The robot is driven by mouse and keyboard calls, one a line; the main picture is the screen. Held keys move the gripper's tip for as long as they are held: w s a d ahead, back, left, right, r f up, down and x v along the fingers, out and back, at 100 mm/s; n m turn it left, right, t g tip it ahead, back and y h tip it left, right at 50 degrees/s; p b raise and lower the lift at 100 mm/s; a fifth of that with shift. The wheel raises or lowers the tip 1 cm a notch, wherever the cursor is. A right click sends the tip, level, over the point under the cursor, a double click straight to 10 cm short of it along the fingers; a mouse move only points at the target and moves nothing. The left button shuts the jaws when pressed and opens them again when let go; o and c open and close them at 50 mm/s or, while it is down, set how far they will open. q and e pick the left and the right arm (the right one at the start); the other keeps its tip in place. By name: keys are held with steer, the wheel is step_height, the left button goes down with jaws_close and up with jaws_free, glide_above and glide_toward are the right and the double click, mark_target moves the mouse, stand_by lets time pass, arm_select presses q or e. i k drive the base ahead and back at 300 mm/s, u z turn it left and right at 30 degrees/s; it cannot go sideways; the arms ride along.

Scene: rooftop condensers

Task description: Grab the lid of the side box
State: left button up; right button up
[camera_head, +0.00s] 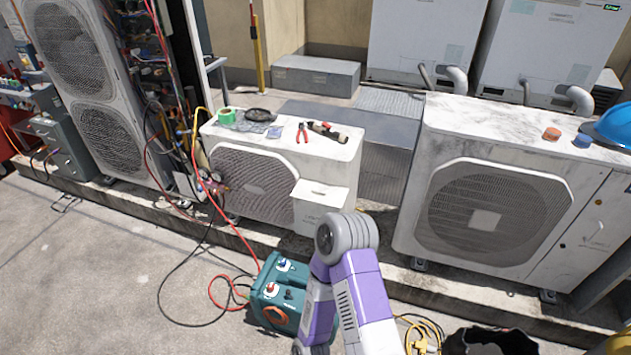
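The side box (308,217) is a small white box at the right front of the low middle condenser (222,139). Its white lid (330,194) is on top, with a small dark mark on it. One of my arms, purple and grey, rises from the bottom centre, and its bent joint is just below and right of the box, covering part of that area. No gripper or fingertips show, so I cannot see what either gripper does.
Pliers (302,132), a tool with a dark handle (328,132) and green tape (227,115) lie on the middle condenser. A larger condenser (500,190) stands at right. A teal machine (268,290) with hoses is on the floor. Open concrete lies at left.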

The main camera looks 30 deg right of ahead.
mark_target(333, 196)
steer(key=z, duration=0.65)
steer(key=i, duration=1)
steer(key=z, duration=0.7)
steer(key=i, duration=0.45)
